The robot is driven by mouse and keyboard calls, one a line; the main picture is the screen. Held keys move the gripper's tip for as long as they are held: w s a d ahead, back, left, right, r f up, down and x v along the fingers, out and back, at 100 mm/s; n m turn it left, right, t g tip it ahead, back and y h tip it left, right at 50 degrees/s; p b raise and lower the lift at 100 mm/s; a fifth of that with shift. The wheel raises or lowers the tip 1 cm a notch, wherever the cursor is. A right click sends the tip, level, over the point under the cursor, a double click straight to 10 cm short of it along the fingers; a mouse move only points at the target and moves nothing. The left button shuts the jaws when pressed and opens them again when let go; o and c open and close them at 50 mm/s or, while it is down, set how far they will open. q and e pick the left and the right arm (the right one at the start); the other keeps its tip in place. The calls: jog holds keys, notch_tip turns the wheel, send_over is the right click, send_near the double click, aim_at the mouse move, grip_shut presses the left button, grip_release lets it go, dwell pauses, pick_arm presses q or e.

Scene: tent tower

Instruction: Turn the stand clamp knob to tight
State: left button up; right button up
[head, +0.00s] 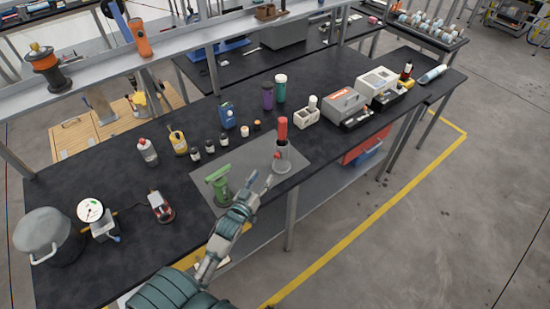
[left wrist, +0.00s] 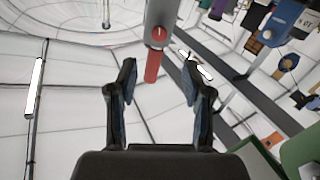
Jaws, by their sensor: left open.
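A pale grey stand (head: 282,161) with a red upright cylinder (head: 282,129) on top stands on the grey mat (head: 245,157). In the left wrist view, the stand (left wrist: 161,17) hangs in from the top edge, with the red cylinder (left wrist: 152,66) below it. My left gripper (head: 260,184) is just in front of the stand, near the table's front edge. In its wrist view its two fingers (left wrist: 157,80) are apart, with nothing gripped. The knob lies beyond the fingertips. My right gripper is not in view.
A green device (head: 219,187) stands on the mat left of my gripper. Small bottles (head: 209,146) and a blue box (head: 227,115) stand behind the mat. A white two-hole holder (head: 306,115) and grey machines (head: 347,104) stand to the right.

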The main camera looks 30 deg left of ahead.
aim_at(276, 157)
pick_arm(q)
jog(key=w, duration=1.1)
jog(key=shift+a, duration=0.4)
jog(key=shift+s, duration=0.1)
jog(key=shift+c, duration=0.3)
jog(key=shift+f, duration=0.1)
grip_shut()
